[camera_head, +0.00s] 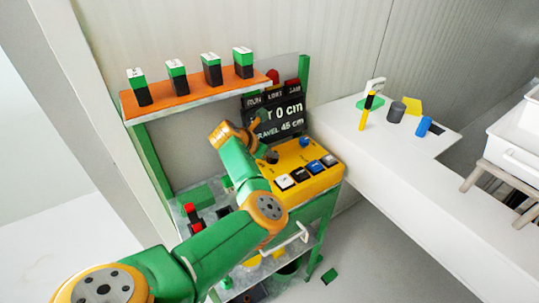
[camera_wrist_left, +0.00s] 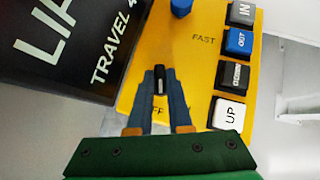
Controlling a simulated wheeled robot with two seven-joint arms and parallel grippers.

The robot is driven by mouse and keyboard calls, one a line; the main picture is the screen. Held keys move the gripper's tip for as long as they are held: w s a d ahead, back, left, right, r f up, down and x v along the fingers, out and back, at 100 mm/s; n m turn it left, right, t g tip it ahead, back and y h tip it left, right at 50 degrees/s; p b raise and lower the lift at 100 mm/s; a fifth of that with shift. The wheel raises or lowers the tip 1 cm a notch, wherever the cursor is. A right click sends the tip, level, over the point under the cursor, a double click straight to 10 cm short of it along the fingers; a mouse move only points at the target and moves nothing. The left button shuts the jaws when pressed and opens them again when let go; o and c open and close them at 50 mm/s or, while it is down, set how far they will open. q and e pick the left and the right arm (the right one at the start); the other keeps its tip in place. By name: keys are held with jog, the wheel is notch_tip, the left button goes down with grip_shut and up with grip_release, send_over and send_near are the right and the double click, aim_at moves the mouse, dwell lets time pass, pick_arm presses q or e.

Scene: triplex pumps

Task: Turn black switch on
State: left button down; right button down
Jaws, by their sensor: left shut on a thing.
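The black switch (camera_wrist_left: 159,78) stands up from the yellow control panel (camera_wrist_left: 190,75), between the two fingers of my left gripper (camera_wrist_left: 160,92) in the left wrist view. The fingers are shut on it. Part of a label reading "FF" shows below the switch, between the fingers. In the head view my left gripper (camera_head: 268,157) is at the left part of the yellow panel (camera_head: 325,178), and the switch is hard to make out there. My right gripper is not in view.
A row of push buttons (camera_head: 307,174) lies along the panel's front edge, with a blue knob (camera_head: 304,141) behind. A dark display (camera_head: 279,115) reads 0 cm. An orange shelf (camera_head: 190,91) with several boxes is at upper left. A white counter (camera_head: 400,165) is at right.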

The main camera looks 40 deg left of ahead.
pick_arm(q)
jog(key=n+y+b, duration=0.1)
jog(key=b, duration=0.1)
jog(key=n+y+b, duration=0.1)
jog(key=n+b, duration=0.1)
jog(key=n+y+b, duration=0.1)
jog(key=b, duration=0.1)
jog(key=shift+w+d+f+n+g+y+b, duration=0.1)
jog(key=shift+d+f+n+g+y+b, duration=0.2)
jog(key=shift+f, duration=0.05)
jog(key=shift+d+r+n+g+y+b, duration=0.1)
jog(key=shift+r+n+g+y+b, duration=0.15)
jog(key=shift+n+y+b, duration=0.65)
jog(key=shift+n+g+y+b, duration=0.3)
jog(key=shift+n+g, duration=0.05)
jog(key=shift+n, duration=0.45)
jog(key=shift+r, duration=0.1)
jog(key=c, duration=0.8)
grip_release()
jog(key=shift+c, duration=0.2)
